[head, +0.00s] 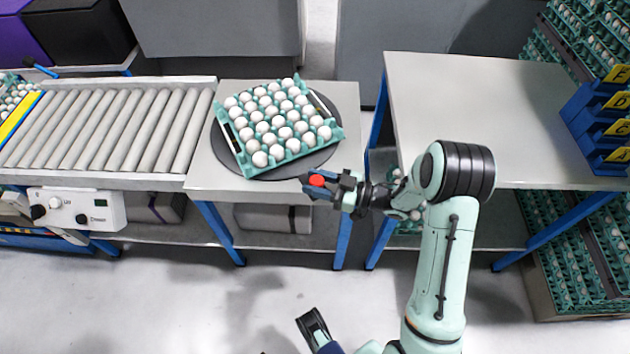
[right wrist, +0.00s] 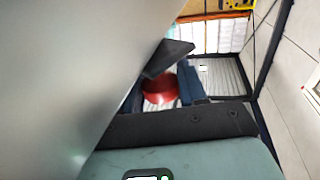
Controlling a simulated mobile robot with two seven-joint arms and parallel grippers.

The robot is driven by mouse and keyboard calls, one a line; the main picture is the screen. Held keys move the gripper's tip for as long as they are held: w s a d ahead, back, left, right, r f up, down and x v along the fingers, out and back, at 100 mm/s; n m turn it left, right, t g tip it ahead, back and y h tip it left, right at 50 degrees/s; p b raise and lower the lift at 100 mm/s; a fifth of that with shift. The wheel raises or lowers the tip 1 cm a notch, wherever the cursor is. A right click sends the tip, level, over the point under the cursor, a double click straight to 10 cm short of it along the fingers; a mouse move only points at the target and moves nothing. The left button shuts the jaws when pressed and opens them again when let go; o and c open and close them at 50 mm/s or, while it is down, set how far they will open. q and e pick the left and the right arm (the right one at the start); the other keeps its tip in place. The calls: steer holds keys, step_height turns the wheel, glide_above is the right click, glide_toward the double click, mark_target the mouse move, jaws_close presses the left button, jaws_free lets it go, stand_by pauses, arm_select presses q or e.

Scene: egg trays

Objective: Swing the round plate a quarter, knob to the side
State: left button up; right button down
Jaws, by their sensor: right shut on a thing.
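The round plate (head: 221,146) is a dark grey disc lying flat on the middle table. An egg tray (head: 292,152), teal and full of white eggs, sits on it, turned at an angle to the table edges. The red knob (head: 317,181) is at the plate's front right, by the table's front edge. My right gripper (head: 315,183) is shut on the knob; in the right wrist view the knob (right wrist: 160,89) shows between its dark fingers. My left gripper (head: 312,324) is partly in view at the bottom, away from the plate; its opening is unclear.
A roller conveyor (head: 110,125) adjoins the table on the left, with a control box (head: 77,209) at its front. An empty grey table (head: 470,110) stands to the right across a gap. Blue lettered racks (head: 597,125) and stacked egg trays are at far right.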

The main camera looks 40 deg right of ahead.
steer(key=c, duration=0.7)
jaws_free()
steer(key=v, duration=1.3)
steer(key=shift+s+d, duration=0.15)
steer(key=shift+d, duration=0.05)
